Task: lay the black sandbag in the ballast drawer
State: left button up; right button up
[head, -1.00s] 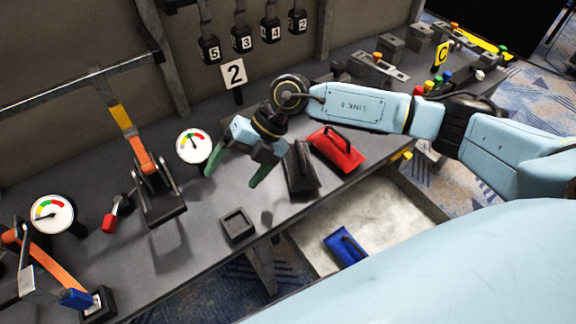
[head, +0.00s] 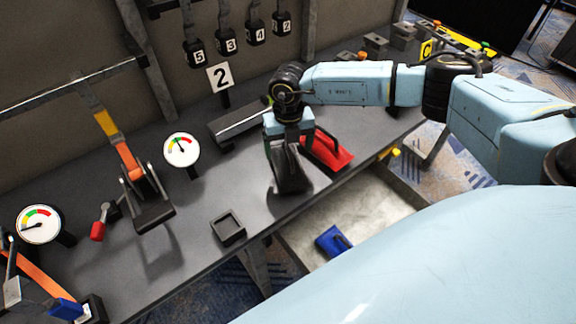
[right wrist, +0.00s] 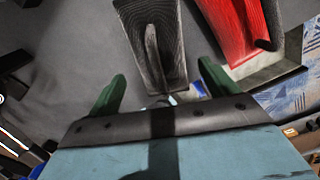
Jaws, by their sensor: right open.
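The black sandbag (head: 293,180) lies on the dark bench top, its upright handle facing up. It also shows in the right wrist view (right wrist: 172,68), between and beyond the two green fingers. My right gripper (head: 283,150) is over the bag with its jaws open and empty; in the right wrist view its fingertips (right wrist: 160,80) are wide apart. In the head view the fingers are hard to make out against the bag. The ballast drawer (head: 375,205) is pulled out below the bench's front edge, and a blue sandbag (head: 333,242) lies in it. My left gripper is not in view.
A red sandbag (head: 326,153) lies close to the right of the black one. A small square tray (head: 228,228), a gauge (head: 181,149) and an orange-handled lever (head: 128,158) are to the left. The drawer floor right of the blue bag is bare.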

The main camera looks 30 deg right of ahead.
aim_at(288, 161)
notch_tip(288, 161, down, 5)
jog(key=shift+f+b, duration=0.1)
jog(key=shift+b, duration=0.2)
jog(key=c, duration=1.8)
jog(key=shift+w+r, duration=0.2)
grip_shut()
jog(key=shift+r, duration=0.1)
